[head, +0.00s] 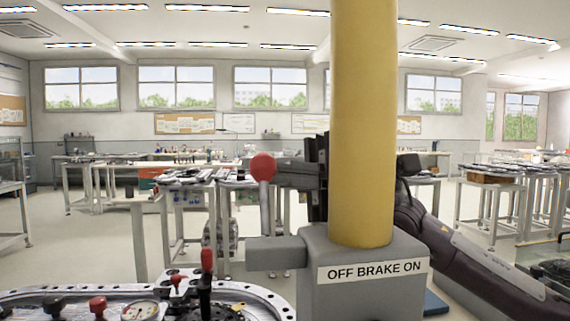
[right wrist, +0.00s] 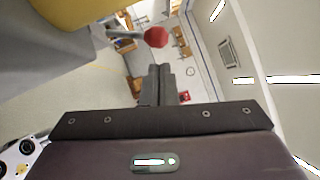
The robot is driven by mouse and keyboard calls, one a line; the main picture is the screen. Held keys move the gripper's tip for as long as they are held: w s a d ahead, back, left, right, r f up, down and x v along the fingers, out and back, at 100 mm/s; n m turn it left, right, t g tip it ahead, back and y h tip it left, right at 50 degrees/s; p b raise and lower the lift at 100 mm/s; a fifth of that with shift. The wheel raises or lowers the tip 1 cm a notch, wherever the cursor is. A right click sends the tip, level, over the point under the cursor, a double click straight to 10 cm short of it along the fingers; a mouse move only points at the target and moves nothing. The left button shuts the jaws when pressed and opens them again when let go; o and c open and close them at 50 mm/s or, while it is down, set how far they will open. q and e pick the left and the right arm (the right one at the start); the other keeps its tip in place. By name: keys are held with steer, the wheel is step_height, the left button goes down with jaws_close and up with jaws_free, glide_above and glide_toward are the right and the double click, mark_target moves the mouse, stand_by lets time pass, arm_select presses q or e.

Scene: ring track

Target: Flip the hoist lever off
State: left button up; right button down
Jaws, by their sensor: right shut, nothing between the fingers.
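The hoist lever is a metal rod with a red ball knob (head: 263,167), standing about upright from a grey bracket on the left of a grey housing (head: 345,285). The housing carries a plate (head: 373,270) reading "OFF BRAKE ON". My right gripper (head: 287,172) reaches in from behind the yellow post, its fingertips just right of the knob. In the right wrist view the shut, empty fingers (right wrist: 160,70) point toward the knob (right wrist: 156,37), with a small gap in the picture. Contact cannot be told from the head view. My left gripper is not in view.
The thick yellow post (head: 362,120) rises from the housing and hides part of my right arm. A round metal panel (head: 150,300) with red knobs, a gauge and a red-topped stick (head: 207,262) lies at lower left. Workbenches stand farther back.

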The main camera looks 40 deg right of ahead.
mark_target(269, 156)
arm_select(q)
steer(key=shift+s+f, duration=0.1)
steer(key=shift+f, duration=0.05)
arm_select(e)
steer(key=shift+s+a+r, duration=0.2)
steer(key=shift+s+a, duration=0.3)
steer(key=shift+s, duration=0.05)
steer(key=shift+r, duration=0.1)
